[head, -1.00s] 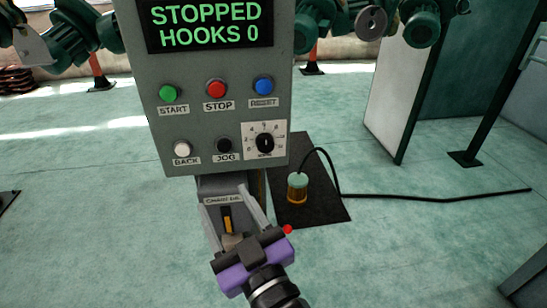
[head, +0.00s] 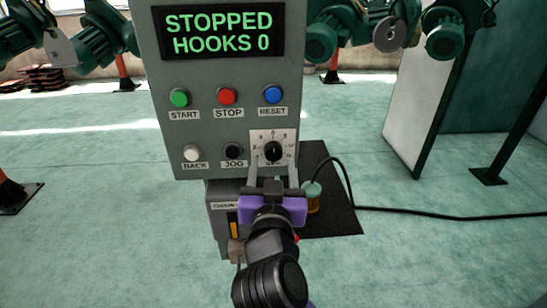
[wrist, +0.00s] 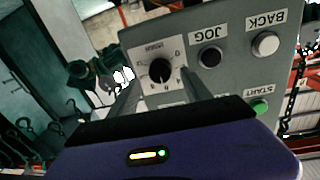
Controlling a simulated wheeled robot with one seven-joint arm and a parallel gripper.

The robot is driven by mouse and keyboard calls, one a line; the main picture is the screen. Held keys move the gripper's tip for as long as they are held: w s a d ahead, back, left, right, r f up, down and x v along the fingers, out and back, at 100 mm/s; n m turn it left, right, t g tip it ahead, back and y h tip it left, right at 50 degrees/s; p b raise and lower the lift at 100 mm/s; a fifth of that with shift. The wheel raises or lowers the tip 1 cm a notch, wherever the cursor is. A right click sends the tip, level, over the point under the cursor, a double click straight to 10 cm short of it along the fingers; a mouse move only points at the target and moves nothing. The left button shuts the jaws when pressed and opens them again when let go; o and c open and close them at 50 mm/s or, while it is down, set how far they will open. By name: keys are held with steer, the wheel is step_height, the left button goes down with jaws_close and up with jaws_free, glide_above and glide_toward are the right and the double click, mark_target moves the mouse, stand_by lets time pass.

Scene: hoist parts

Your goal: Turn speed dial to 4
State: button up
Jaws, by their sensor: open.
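The speed dial (head: 273,151) is a black knob on a white square plate with numbers, at the lower right of the grey control panel (head: 207,125). It also shows in the wrist view (wrist: 160,71), where the panel looks upside down. My gripper (head: 273,172) is open, its two grey fingers pointing at the dial from just below in the head view. In the wrist view the fingertips (wrist: 156,85) stand on either side of the knob's lower part; I cannot tell whether they touch it. The knob's exact setting is too small to read.
The JOG button (head: 233,151) is close to the dial's left, with BACK, START, STOP and RESET buttons around. The display (head: 220,32) reads STOPPED HOOKS 0.

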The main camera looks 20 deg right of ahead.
mark_target(273, 152)
steer(key=shift+x, duration=1.45)
jaws_close()
steer(key=n+p, duration=0.1)
steer(key=n, duration=0.3)
steer(key=shift+n, duration=0.3)
steer(key=shift+s+f+n+t+p, duration=0.1)
steer(key=shift+n+t+p, duration=0.25)
steer(key=shift+n, duration=1.25)
